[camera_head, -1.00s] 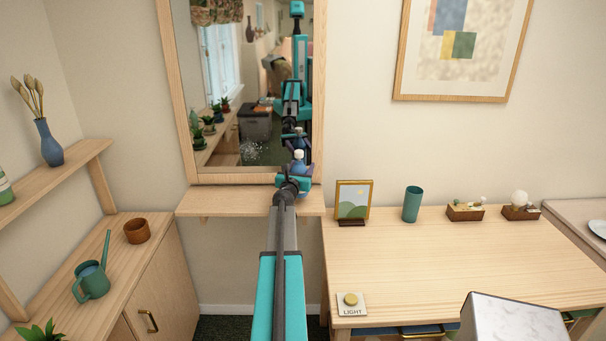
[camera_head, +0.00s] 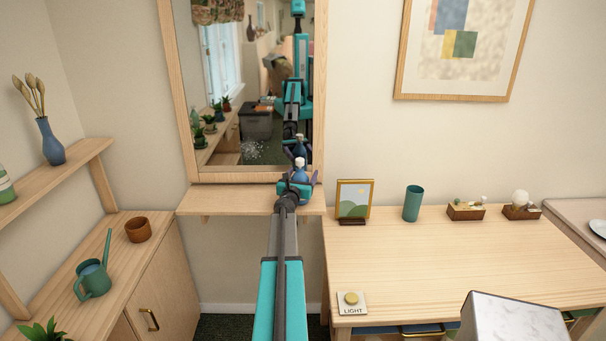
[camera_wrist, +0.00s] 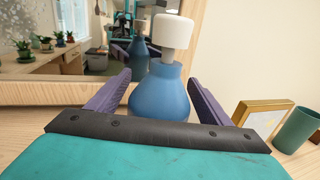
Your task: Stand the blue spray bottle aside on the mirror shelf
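The blue spray bottle (camera_head: 300,172) with a white top is upright at the mirror shelf (camera_head: 235,200), toward its right end and in front of the mirror. In the wrist view the bottle (camera_wrist: 160,95) is between the two purple fingers of my gripper (camera_wrist: 160,90). A narrow gap shows beside the bottle, so the fingers look spread and open. In the head view my gripper (camera_head: 300,182) is over the shelf around the bottle. The bottle's base is hidden behind my gripper, so its contact with the shelf is not visible.
The mirror (camera_head: 245,120) rises right behind the bottle. A gold picture frame (camera_head: 354,199) and a green cup (camera_head: 413,203) stand on the desk to the right. The left part of the mirror shelf is bare.

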